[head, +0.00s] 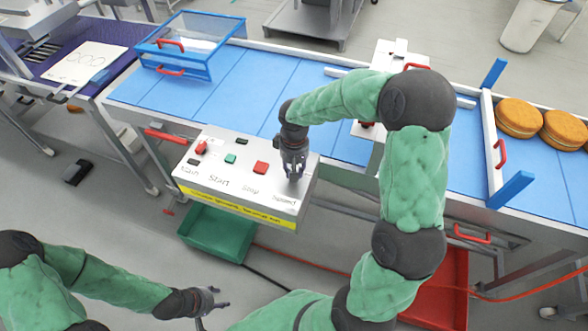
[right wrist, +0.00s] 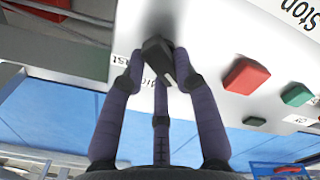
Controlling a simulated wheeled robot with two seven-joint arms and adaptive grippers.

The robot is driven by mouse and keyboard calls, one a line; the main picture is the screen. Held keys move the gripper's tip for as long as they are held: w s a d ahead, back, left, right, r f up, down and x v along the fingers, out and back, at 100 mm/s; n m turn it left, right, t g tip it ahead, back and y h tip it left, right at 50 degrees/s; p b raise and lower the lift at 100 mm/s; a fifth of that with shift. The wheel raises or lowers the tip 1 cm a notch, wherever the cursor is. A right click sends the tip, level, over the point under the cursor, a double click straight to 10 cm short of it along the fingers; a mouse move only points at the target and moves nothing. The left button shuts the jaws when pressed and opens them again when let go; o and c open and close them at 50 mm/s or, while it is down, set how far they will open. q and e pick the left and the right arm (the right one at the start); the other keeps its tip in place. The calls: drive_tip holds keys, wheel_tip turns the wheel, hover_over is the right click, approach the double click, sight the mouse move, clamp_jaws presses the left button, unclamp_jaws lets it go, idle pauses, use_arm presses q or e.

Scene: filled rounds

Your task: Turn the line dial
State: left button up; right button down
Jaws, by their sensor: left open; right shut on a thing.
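The line dial (right wrist: 157,52) is a dark knob on the white control box (head: 230,195). In the right wrist view my right gripper (right wrist: 160,72) has its fingers closed around the dial. In the head view the right gripper (head: 294,170) reaches down onto the right end of the box and mostly hides the dial, above a handwritten label that seems to read "Speed". My left gripper (head: 212,301) is open and empty at the lower left, over the floor and away from the box.
The box also carries a red button (head: 261,168), a green button (head: 230,158) and a red switch (head: 201,148). Behind it runs a blue conveyor (head: 225,95) with a blue-framed guard (head: 185,65). A green bin (head: 215,235) and a red bin (head: 445,290) stand below.

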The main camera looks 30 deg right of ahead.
drive_tip(key=m+b, duration=0.1)
drive_tip(key=m, duration=0.4)
drive_tip(key=shift+s+b, duration=0.1)
drive_tip(key=shift+b, duration=0.3)
drive_tip(key=shift+s+m+b, duration=0.1)
drive_tip(key=shift+m+b, duration=0.45)
drive_tip(key=shift+m, duration=1.85)
drive_tip(key=c, duration=0.9)
unclamp_jaws()
drive_tip(key=shift+c, duration=0.2)
wheel_tip(320, 180, up, 12)
